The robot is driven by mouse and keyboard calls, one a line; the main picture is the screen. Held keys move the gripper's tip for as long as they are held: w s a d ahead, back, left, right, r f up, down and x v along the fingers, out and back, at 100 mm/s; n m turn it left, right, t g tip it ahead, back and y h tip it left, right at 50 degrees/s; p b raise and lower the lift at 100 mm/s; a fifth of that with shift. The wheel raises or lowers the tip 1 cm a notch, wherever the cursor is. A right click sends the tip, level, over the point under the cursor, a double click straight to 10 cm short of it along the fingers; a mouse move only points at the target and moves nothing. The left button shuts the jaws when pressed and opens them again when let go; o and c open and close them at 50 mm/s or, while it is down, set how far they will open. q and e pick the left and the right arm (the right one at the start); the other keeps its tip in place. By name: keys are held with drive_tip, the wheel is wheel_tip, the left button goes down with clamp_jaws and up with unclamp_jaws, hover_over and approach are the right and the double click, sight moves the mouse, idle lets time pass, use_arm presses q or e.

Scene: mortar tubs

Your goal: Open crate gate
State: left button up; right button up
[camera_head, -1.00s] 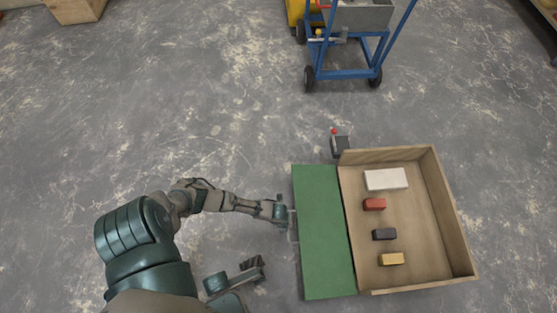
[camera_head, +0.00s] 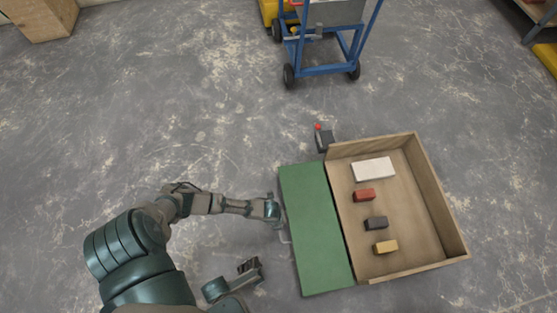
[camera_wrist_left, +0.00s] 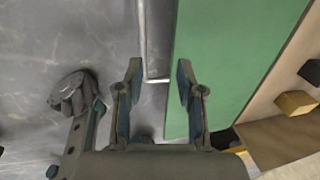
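The wooden crate (camera_head: 442,195) sits on the floor at the right of the head view. Its green gate (camera_head: 312,228) lies folded outward on the crate's left side, looking about flat; it also shows in the left wrist view (camera_wrist_left: 220,60). A thin grey handle (camera_head: 284,235) is on the gate's outer edge. My left gripper (camera_head: 275,208) is at that edge, its fingers apart in the left wrist view (camera_wrist_left: 157,75), with the handle's bar (camera_wrist_left: 154,80) between the fingertips, not visibly gripped. My right gripper (camera_head: 248,266) is lower left, away from the gate; its fingers are unclear.
A dark post with a red knob (camera_head: 318,127) stands at the crate's far left corner. White (camera_head: 374,169), red (camera_head: 364,195), black (camera_head: 376,223) and yellow (camera_head: 386,247) blocks lie inside. A blue cart (camera_head: 325,70) stands behind.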

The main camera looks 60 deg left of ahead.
use_arm(q)
drive_tip(key=d+v, duration=0.1)
drive_tip(key=v, duration=0.9)
drive_tip(key=shift+a, duration=0.45)
drive_tip(key=shift+r, duration=0.1)
